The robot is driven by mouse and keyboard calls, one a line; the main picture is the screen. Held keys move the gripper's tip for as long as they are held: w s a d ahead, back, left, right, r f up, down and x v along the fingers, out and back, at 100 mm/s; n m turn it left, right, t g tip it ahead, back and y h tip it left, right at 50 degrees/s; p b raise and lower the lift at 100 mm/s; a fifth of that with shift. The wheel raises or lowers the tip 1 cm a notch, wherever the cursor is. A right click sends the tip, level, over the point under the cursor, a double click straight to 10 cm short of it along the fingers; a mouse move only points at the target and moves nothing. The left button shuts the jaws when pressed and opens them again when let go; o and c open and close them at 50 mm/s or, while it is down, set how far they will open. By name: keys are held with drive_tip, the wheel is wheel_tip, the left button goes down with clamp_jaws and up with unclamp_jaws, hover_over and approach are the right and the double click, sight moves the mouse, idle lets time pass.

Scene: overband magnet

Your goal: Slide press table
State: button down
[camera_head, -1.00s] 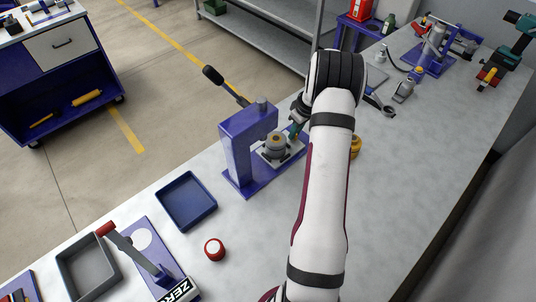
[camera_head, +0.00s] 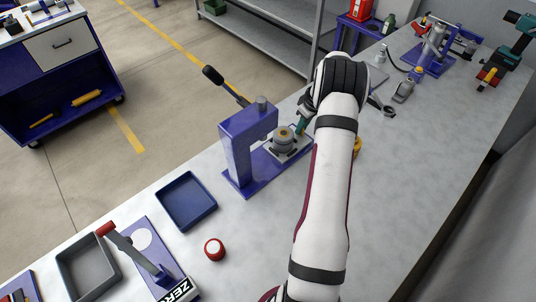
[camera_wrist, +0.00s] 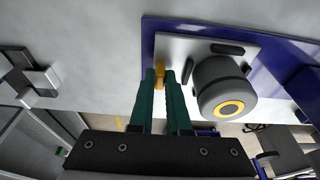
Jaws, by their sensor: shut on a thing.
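The press (camera_head: 243,150) is a blue C-shaped frame on a blue base, with a black-knobbed lever. Its table is a silver plate (camera_wrist: 175,48) on the blue base; it also shows in the head view (camera_head: 303,146). A grey round part with a yellow ring (camera_wrist: 217,75) sits on the plate, to the right of the press column. My gripper (camera_wrist: 160,73) has green fingers shut on a small yellow tab (camera_wrist: 159,82) at the plate's edge. In the head view my gripper (camera_head: 301,127) is partly hidden by my wrist.
A blue tray (camera_head: 186,201), a red-and-white round item (camera_head: 214,249), a grey tray (camera_head: 87,268) and a red-handled lever tool (camera_head: 150,262) stand at the lower left. A yellow item (camera_head: 358,147) is partly behind my arm.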

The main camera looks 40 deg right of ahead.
drive_tip(key=shift+d, duration=1.75)
drive_tip(key=c, duration=0.8)
unclamp_jaws()
drive_tip(key=shift+r, duration=0.1)
